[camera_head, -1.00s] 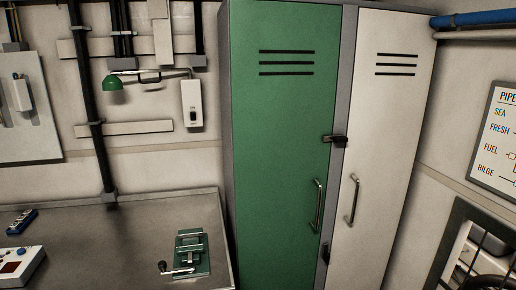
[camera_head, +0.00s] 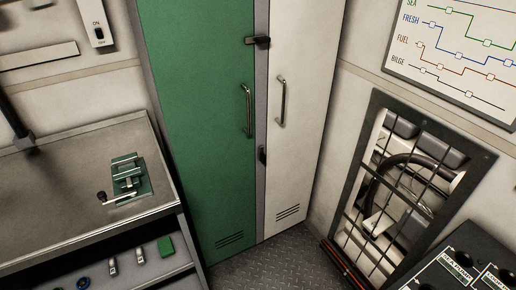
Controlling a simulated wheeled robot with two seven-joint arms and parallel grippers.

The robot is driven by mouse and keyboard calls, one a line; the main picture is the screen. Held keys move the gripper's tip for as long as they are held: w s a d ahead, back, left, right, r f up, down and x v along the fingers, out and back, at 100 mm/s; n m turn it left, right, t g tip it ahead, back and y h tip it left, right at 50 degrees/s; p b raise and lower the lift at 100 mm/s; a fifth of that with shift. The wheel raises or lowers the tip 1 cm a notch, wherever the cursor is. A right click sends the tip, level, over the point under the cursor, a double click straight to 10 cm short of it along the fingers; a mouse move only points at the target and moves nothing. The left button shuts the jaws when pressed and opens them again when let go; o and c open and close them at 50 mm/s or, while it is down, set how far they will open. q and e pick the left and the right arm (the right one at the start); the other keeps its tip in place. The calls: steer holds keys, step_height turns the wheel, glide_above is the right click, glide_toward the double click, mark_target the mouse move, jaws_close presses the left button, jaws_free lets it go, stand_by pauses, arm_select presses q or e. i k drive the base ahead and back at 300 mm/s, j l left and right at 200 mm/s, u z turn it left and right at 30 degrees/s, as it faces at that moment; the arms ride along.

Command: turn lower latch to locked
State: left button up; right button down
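A lower black latch (camera_head: 262,156) sits on the grey strip between the green door (camera_head: 205,110) and the white door (camera_head: 308,100) of a tall locker. It is small and looks upright. An upper black latch (camera_head: 258,41) higher on the same strip lies sideways. Each door has a vertical metal handle, one on the green door (camera_head: 248,112) and one on the white door (camera_head: 282,102). Neither of my grippers is in view.
A metal workbench (camera_head: 60,190) with a small green vise (camera_head: 127,178) stands at the left, with an open drawer (camera_head: 150,272) of small items below. A barred opening (camera_head: 400,185) and a black control panel (camera_head: 470,262) are at the right. Chequered floor (camera_head: 275,262) shows before the locker.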

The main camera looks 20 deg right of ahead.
mark_target(262, 157)
steer(key=i+l+z, duration=0.1)
steer(key=z, duration=0.35)
steer(key=i+z, duration=0.1)
steer(key=z, duration=0.35)
steer(key=i+z, duration=0.15)
steer(key=z, duration=0.3)
steer(key=i+z, duration=0.1)
steer(key=z, duration=0.35)
